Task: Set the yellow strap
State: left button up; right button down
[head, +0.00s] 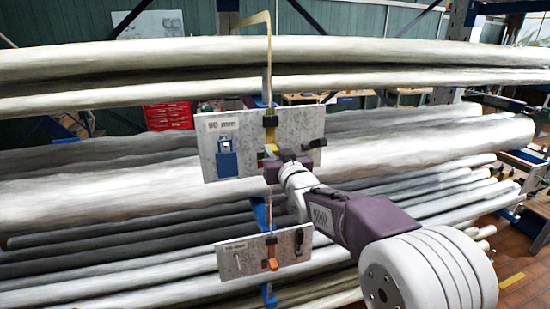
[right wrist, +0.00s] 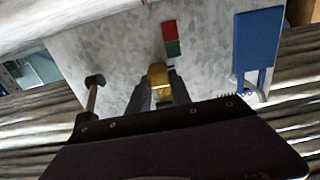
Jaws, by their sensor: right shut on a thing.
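The yellow strap (head: 268,40) hangs in the head view from a bend at the top, over the upper pipes, down to the grey plate marked 90 mm (head: 300,125). My right gripper (head: 271,152) is at the front of this plate, near its middle. In the right wrist view its two fingers (right wrist: 158,88) are shut on a yellow piece (right wrist: 158,75), which appears to be the strap's end. The gripper body hides part of the plate. A red and green mark (right wrist: 171,38) shows on the plate just beyond the yellow piece. My left gripper is not in view.
A blue padlock (head: 226,162) hangs on the plate's left, and a dark peg (head: 314,143) sticks out at its right. A lower plate (head: 235,260) carries an orange piece (head: 271,265). Long wrapped pipes (head: 90,195) fill the rack behind.

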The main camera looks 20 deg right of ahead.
notch_tip(320, 180, up, 4)
jog(key=shift+r+p, duration=0.15)
jog(key=shift+p, duration=0.15)
jog(key=c, duration=1.2)
grip_release()
jog(key=shift+o, duration=0.2)
jog(key=shift+s+f+b, duration=0.25)
jog(key=shift+s+b, duration=0.05)
jog(key=shift+b, duration=0.1)
jog(key=b, duration=0.5)
send_near(271, 133)
jog(key=s, duration=0.3)
jog(key=shift+s+r, duration=0.25)
